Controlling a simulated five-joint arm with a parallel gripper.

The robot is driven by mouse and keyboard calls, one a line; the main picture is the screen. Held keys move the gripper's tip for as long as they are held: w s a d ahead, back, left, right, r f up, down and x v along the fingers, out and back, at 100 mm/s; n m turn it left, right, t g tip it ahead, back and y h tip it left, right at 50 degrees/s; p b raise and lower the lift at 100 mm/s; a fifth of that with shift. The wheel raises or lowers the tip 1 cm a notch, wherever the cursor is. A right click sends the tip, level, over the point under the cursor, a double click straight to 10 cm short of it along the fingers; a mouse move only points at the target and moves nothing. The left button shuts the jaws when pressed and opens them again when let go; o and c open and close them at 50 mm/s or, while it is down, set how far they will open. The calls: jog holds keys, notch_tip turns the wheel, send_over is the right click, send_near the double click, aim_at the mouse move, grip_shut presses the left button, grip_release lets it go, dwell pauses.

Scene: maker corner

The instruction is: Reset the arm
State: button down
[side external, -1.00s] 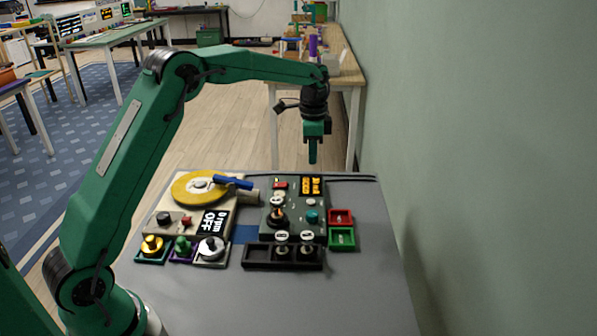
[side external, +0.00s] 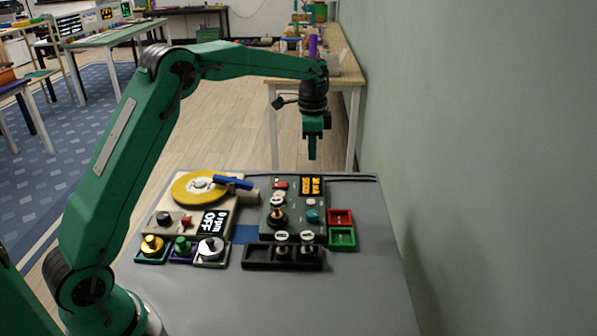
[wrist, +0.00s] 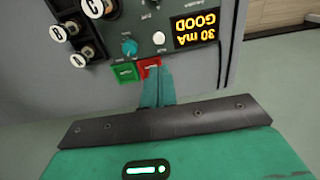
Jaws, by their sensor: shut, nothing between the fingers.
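My green arm reaches over the grey table (side external: 370,290) from the left. My gripper (side external: 312,156) hangs pointing down above the far right part of the table, apart from everything on it. In the wrist view my gripper (wrist: 157,72) has its fingers together and nothing between them. They overlap the view of a red tray (wrist: 150,66) and a green tray (wrist: 124,73). Both small trays look empty. A grey-green tester panel (side external: 292,210) beside them has a lit display (wrist: 198,25) reading "30 mA GOOD".
A turntable unit (side external: 200,205) with a yellow disc, a blue arm and a "0 rpm OFF" sign stands at the left. A black rack (side external: 258,256) holds labelled plugs. Small coloured trays with knobs (side external: 182,245) line the front. The table's right front is clear. A green wall (side external: 480,150) rises at right.

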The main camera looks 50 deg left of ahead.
jog(key=s+d+r+n+t, duration=0.35)
jog(key=s+r, duration=0.75)
jog(key=s, duration=0.5)
jog(key=s+d+f+n+t, duration=0.1)
jog(key=s+f+n, duration=0.1)
jog(key=s, duration=0.6)
jog(key=s+d+f+n+t, duration=0.1)
jog(key=s+n, duration=0.2)
jog(key=s, duration=0.6)
jog(key=shift+s+f, duration=0.25)
jog(key=shift+f, duration=0.1)
